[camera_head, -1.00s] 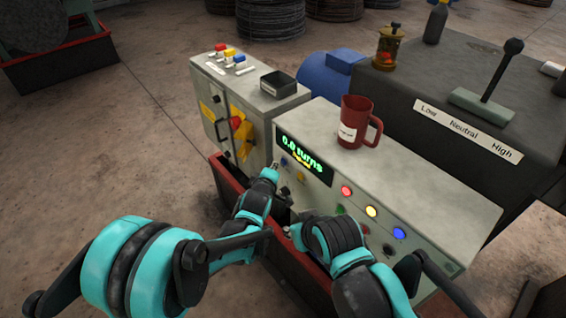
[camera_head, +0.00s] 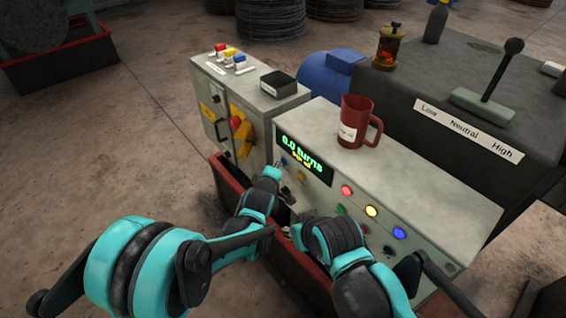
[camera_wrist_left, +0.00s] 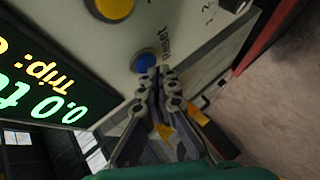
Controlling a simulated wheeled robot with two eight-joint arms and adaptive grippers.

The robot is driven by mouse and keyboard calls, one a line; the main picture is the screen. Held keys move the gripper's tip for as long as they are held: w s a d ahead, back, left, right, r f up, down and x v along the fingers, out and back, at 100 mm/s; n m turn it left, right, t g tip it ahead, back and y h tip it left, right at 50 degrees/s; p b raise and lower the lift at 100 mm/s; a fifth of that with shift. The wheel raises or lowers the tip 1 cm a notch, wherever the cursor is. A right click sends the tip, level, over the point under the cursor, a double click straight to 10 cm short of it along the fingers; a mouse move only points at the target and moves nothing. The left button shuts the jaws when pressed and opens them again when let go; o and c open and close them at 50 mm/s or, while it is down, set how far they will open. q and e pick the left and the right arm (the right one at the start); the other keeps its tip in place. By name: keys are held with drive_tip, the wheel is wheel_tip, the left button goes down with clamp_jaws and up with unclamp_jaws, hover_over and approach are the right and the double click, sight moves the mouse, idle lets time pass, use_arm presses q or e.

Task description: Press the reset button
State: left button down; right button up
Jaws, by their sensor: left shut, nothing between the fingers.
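The reset button is blue with a "Reset" label beside it. It shows in the left wrist view (camera_wrist_left: 143,62), on the pale panel beside the lit display (camera_wrist_left: 40,75). In the head view, a small blue button (camera_head: 284,161) sits just below the green-lit display (camera_head: 300,155). My left gripper (camera_head: 277,166) is shut and empty, close in front of the panel. In the left wrist view its fingertips (camera_wrist_left: 161,70) are right beside the button and overlap its edge; I cannot tell whether they touch it. My right arm is at the panel's front, its fingers not clear.
A yellow button (camera_wrist_left: 113,6) is near the blue one. Red, yellow and blue lamps (camera_head: 371,211) are farther right. A red mug (camera_head: 354,124) stands on the console top. A grey cabinet (camera_head: 250,95) with a yellow-backed switch is left. A red trough wall (camera_head: 224,176) runs below.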

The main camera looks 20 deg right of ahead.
use_arm(q)
drive_tip(key=shift+w+d, duration=0.15)
drive_tip(key=shift+d, duration=0.25)
idle(0.4)
drive_tip(key=shift+a, duration=0.1)
drive_tip(key=shift+s+a, duration=0.3)
drive_tip(key=shift+a, duration=0.35)
drive_tip(key=shift+s+a+b, duration=0.15)
drive_tip(key=shift+s+a, duration=0.15)
drive_tip(key=shift+a, duration=0.5)
drive_tip(key=shift+s+a+b, duration=0.2)
drive_tip(key=shift+s+a, duration=0.05)
drive_tip(key=shift+a, duration=0.55)
drive_tip(key=shift+s+a+b, duration=0.15)
drive_tip(key=shift+s+a, duration=0.15)
drive_tip(key=shift+a, duration=0.5)
